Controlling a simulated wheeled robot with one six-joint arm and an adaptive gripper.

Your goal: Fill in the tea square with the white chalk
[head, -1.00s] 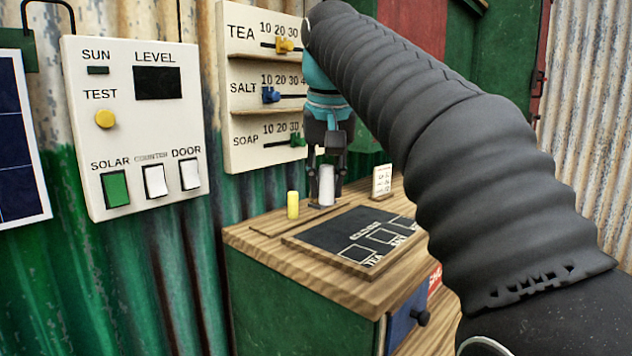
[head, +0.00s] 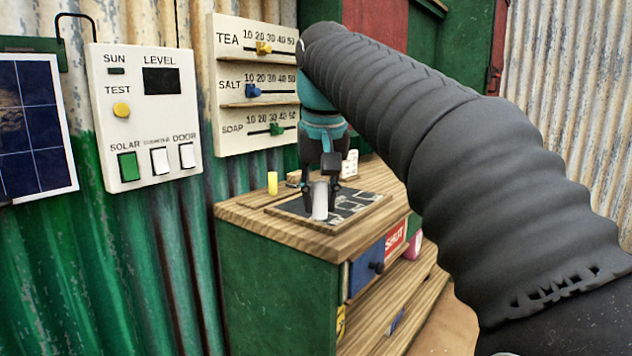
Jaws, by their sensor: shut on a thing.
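My gripper (head: 320,188) points down and is shut on the white chalk (head: 320,202), which it holds upright over the slate board (head: 292,207) on the wooden counter. The chalk's lower end is over the board's near part; I cannot tell whether it touches the slate. White-outlined squares show small on the board, to the right of the chalk. The tea square's label cannot be read now, and the chalk and gripper hide part of the board.
A yellow chalk (head: 272,183) stands at the counter's back left. A small white card (head: 350,165) stands behind the board. A slider panel (head: 256,85) and a switch panel (head: 150,120) hang on the wall.

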